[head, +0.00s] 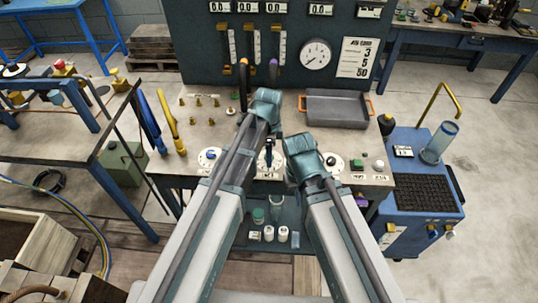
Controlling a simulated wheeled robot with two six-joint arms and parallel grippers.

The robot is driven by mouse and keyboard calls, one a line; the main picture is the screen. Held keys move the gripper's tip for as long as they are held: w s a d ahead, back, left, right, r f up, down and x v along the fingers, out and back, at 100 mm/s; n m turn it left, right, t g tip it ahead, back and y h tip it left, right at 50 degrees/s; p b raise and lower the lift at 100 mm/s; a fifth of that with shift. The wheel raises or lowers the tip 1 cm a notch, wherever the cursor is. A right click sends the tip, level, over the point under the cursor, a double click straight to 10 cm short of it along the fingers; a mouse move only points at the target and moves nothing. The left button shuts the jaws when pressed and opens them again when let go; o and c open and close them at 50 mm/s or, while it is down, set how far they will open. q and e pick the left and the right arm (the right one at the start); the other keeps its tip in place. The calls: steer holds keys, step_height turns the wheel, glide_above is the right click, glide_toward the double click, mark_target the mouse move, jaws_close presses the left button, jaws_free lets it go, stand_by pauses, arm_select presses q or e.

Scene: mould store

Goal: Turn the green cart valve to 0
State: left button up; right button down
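The blue cart (428,190) stands at the right of the bench. It carries a small display (403,151), a clear cylinder (440,143) and a dark grille. My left wrist end (265,99) is over the middle of the bench. My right wrist end (303,148) is over the bench's front, left of the cart.
The bench (202,132) holds a grey tray (338,108), several dials and small buttons. A dark panel (203,62) with sliders and a round gauge rises behind it. A yellow handle (440,104) stands up from the cart. Floor is clear right of the cart.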

arm_select(q)
steer(key=shift+c, duration=0.3)
jaws_close()
steer(key=shift+n, duration=0.3)
steer(key=n, duration=1)
steer(key=shift+n, duration=0.4)
steer(key=n, duration=0.5)
steer(key=shift+n, duration=0.3)
steer(key=n, duration=0.5)
steer(key=shift+n, duration=0.4)
